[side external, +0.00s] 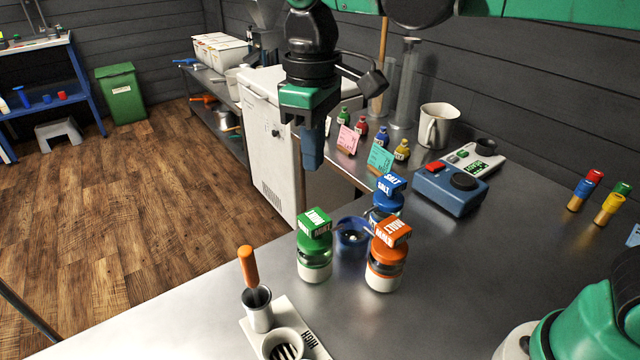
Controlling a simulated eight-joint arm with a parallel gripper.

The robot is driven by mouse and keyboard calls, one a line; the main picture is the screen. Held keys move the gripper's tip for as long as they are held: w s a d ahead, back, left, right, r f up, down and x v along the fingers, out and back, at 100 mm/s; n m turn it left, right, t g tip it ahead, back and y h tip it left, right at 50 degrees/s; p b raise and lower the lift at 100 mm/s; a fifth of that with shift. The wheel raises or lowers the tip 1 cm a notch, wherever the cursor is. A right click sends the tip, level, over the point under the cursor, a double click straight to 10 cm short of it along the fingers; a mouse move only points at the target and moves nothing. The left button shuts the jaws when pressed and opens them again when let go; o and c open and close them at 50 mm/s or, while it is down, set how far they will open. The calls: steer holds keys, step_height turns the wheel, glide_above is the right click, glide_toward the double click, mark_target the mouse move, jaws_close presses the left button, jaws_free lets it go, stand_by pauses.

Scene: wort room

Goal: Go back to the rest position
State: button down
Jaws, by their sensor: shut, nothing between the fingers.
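My gripper (312,150) hangs pointing down in the upper middle of the side view. Its fingers are together with nothing between them. It is above the far edge of the steel table, clear of the jars. Below it to the right stand a green-lidded jar (314,250), an orange-lidded jar (386,262) and a blue-lidded salt jar (388,192). A small blue bowl (352,234) with small pale bits in it sits between them.
An orange-handled tool (249,266) stands in a metal cup (257,312) at the front. A blue device (449,190), a scale (472,160), a steel mug (436,126), small bottles (401,150) and cards (380,158) stand at the back.

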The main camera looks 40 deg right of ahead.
steer(key=s+d+f+m+t, duration=0.3)
steer(key=d, duration=0.3)
steer(key=s+d+f+m+t, duration=0.3)
steer(key=d+t, duration=0.1)
steer(key=d, duration=0.2)
steer(key=shift+s, duration=0.15)
stand_by(0.6)
